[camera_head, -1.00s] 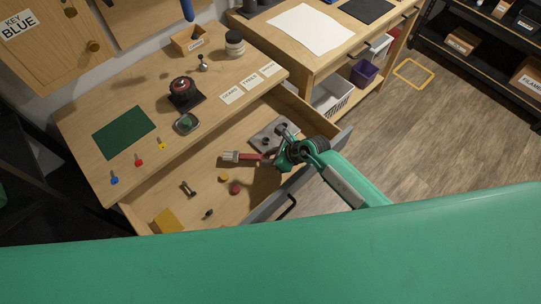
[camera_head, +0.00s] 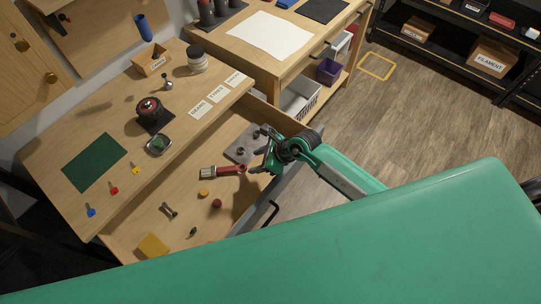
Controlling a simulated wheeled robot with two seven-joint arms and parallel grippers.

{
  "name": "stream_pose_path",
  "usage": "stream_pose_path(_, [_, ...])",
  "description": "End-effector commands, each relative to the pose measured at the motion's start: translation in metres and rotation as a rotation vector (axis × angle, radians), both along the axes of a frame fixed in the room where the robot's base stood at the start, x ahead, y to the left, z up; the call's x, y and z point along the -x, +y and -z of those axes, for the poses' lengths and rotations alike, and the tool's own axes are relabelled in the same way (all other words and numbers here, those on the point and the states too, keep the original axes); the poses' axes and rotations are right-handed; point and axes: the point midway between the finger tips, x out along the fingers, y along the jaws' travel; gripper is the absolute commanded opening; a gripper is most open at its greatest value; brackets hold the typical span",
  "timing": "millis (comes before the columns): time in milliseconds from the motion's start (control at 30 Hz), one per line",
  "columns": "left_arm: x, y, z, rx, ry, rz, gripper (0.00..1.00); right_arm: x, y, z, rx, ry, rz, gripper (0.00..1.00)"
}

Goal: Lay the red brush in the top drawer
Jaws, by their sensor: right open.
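The red brush (camera_head: 231,169) lies on the floor of the open top drawer (camera_head: 185,190), its pale bristle end to the left and its red handle to the right. My right gripper (camera_head: 259,160) is over the drawer's right part, just beyond the handle's end. Its jaws are open and no object shows between them; whether a fingertip touches the handle cannot be told. My left gripper is not in view.
The drawer also holds a grey plate (camera_head: 240,152), a yellow block (camera_head: 153,245), a bolt (camera_head: 169,210) and small round pieces. The worktop (camera_head: 100,205) borders the drawer at left. My large green body part covers the bottom.

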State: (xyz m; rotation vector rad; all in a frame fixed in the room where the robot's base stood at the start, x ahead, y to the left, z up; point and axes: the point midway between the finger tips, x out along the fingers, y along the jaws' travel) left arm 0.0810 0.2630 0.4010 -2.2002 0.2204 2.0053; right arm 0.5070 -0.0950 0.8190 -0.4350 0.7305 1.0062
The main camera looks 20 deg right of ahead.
Motion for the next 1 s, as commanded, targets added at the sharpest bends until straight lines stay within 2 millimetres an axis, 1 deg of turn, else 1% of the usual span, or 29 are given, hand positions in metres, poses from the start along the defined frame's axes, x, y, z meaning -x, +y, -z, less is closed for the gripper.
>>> stream_pose_path(100, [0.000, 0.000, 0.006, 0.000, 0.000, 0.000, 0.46, 0.008, -0.015, -0.015, 0.002, -0.002, -0.001, 0.51])
stream_pose_path(200, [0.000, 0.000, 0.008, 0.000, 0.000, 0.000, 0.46, 0.014, -0.024, -0.027, 0.002, -0.001, -0.002, 0.51])
stream_pose_path(400, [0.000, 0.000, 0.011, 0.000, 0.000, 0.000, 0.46, 0.020, -0.036, -0.043, 0.001, 0.001, -0.001, 0.51])
stream_pose_path(600, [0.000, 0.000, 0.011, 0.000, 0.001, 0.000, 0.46, 0.022, -0.038, -0.047, -0.001, 0.002, -0.001, 0.51])
stream_pose_path(1000, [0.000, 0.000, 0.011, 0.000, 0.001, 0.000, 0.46, 0.022, -0.038, -0.046, -0.001, 0.002, -0.001, 0.51])
